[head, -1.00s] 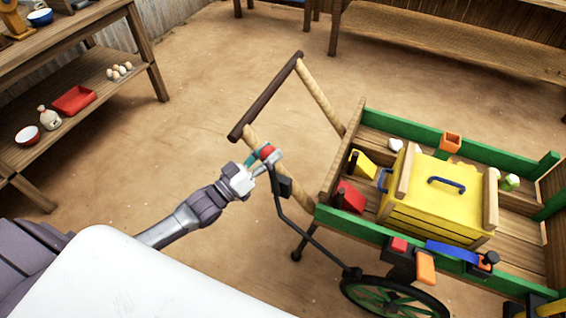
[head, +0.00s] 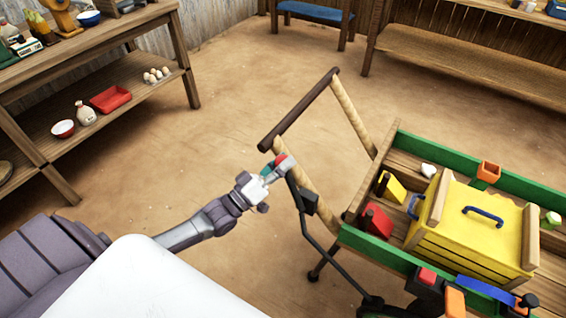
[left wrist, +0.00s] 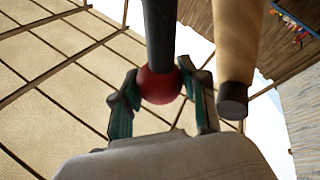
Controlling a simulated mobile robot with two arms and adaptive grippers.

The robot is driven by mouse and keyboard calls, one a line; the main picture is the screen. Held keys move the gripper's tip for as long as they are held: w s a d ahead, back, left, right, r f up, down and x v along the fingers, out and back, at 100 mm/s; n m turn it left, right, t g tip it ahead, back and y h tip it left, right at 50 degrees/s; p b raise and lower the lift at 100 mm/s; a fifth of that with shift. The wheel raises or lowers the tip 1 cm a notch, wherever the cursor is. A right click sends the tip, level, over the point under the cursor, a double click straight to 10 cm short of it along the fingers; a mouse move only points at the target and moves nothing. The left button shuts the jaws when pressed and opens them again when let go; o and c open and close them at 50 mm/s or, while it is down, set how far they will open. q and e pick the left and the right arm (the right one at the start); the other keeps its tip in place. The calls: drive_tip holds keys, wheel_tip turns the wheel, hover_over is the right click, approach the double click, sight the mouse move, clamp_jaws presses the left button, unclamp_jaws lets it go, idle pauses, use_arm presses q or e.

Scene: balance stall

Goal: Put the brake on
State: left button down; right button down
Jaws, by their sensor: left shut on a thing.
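A cart (head: 366,240) with green side rails stands at the right in the head view. Its brake lever (head: 318,232) is a dark bent bar beside the near wooden handle shaft (head: 300,172), topped by a red ball knob (head: 281,158). My left gripper (head: 274,170) is shut on this knob. In the left wrist view the knob (left wrist: 160,85) sits between the two teal fingers (left wrist: 160,100), with the dark lever rising from it. The handle shaft (left wrist: 237,45) runs close beside it. The lever's lower end is partly hidden. My right gripper is not in view.
The cart carries a yellow crate (head: 470,238) and small coloured blocks. A dark crossbar (head: 300,108) joins the handle shafts. A shelf table (head: 120,110) stands at the left and a bench (head: 450,62) at the back. The sandy floor between is clear.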

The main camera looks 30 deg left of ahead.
use_arm(q)
drive_tip(key=c, duration=0.6)
unclamp_jaws()
drive_tip(key=shift+a, duration=0.2)
drive_tip(key=shift+f, duration=0.1)
drive_tip(key=v, duration=1.2)
drive_tip(key=shift+d+f, duration=0.1)
